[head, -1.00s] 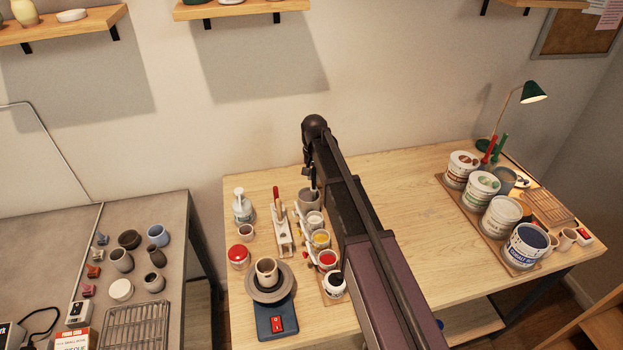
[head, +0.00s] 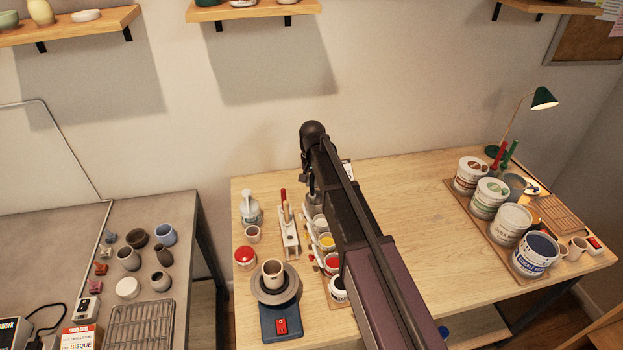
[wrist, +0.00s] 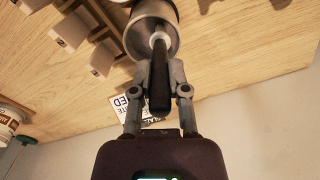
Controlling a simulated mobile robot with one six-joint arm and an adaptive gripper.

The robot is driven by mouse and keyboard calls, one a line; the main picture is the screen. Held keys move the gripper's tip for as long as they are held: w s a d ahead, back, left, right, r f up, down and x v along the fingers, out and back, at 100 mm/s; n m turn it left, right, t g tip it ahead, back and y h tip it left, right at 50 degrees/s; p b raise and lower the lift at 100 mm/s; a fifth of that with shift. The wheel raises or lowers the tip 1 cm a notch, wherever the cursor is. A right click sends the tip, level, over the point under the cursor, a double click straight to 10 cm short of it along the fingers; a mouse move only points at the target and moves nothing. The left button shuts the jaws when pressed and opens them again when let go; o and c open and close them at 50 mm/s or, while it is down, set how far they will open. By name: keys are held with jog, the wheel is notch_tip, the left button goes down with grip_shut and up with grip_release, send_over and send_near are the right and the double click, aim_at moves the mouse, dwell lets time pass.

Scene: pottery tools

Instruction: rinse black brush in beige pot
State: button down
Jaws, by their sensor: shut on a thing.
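A black-handled brush (wrist: 158,85) is held between the fingers of my gripper (wrist: 158,76), which is shut on its handle. The brush's pale lower part points at the open mouth of a grey-beige pot (wrist: 138,38) in the wrist view and appears inside its rim. The bristles are hidden. In the head view my gripper (head: 311,187) is over the back end of the row of pots. The same pot (head: 312,201) is there, mostly covered by my arm, and I cannot see the brush clearly.
Paint cups, among them a yellow one (head: 326,242) and a red one (head: 333,262), stand in front of the pot. A tool holder (head: 288,235) is to its left. A printed card (wrist: 130,108) lies near the pot. The table middle, right of my arm, is clear.

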jog(key=shift+w+d, duration=0.6)
jog(key=shift+d, duration=0.1)
jog(key=shift+r, duration=0.1)
dwell(0.5)
notch_tip(320, 180, up, 8)
jog(key=p, duration=0.8)
dwell(0.5)
dwell(1.0)
